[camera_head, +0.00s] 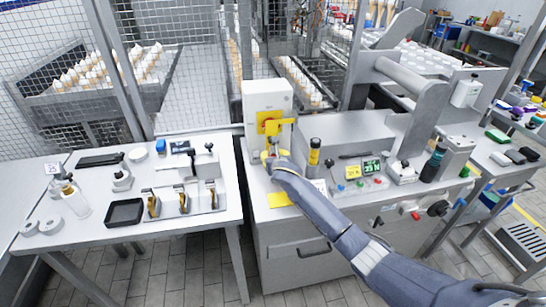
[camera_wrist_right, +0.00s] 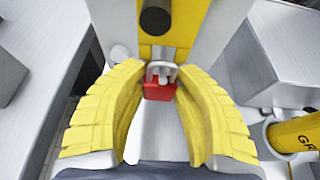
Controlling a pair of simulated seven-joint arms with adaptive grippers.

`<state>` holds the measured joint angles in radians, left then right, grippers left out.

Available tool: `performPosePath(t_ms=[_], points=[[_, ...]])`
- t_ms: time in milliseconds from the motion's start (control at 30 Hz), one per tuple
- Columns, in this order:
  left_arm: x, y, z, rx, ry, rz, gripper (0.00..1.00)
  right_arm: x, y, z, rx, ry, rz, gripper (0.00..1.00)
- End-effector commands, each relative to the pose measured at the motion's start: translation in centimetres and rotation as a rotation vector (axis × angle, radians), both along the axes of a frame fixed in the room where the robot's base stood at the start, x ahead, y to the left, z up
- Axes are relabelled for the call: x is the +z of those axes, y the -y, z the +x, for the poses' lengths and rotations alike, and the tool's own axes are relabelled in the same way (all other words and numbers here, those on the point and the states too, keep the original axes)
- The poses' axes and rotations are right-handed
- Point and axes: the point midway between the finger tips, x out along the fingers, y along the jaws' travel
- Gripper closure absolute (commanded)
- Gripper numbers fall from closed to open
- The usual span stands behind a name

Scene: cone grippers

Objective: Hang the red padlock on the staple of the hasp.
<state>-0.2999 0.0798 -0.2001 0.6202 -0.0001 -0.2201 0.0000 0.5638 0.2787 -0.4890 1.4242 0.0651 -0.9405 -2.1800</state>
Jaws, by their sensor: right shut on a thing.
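The red padlock (camera_wrist_right: 160,91) is between the yellow fingertips of my right gripper (camera_wrist_right: 159,80), which is shut on it. Its grey shackle (camera_wrist_right: 160,68) points up, at the lower end of the yellow hasp (camera_wrist_right: 165,22). A small light metal piece shows inside the shackle; I cannot tell whether the shackle is through the staple. In the head view my right gripper (camera_head: 271,156) is right below the yellow hasp (camera_head: 270,124) on the white box; the padlock is hard to make out there. My left gripper is not in view.
The white box (camera_head: 267,92) stands at the back left of the grey bench. A yellow-and-black cylinder (camera_head: 314,152) stands close to the right of my gripper. A yellow pad (camera_head: 279,199) lies in front. A separate table (camera_head: 90,225) with a tray and small tools is at left.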

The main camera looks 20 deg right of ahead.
Motion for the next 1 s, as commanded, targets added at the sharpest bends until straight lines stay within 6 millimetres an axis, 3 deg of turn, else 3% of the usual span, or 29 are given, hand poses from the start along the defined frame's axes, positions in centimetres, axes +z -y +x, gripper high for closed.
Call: performPosePath(t_ms=[167,200,433,767,1000], points=[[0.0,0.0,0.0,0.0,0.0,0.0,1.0,-0.1,0.1,0.0,-0.002,-0.002,-0.001,1.0],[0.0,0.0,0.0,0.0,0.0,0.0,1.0,-0.1,0.1,0.0,-0.002,-0.002,-0.001,0.66],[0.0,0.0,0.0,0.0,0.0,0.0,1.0,0.0,0.1,0.0,-0.002,-0.001,-0.001,0.4],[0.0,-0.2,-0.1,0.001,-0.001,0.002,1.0,0.0,0.0,-0.2,-0.001,-0.001,0.0,0.4],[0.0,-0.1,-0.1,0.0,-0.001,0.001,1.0,0.9,-0.1,-2.3,0.0,0.0,0.0,0.4]])
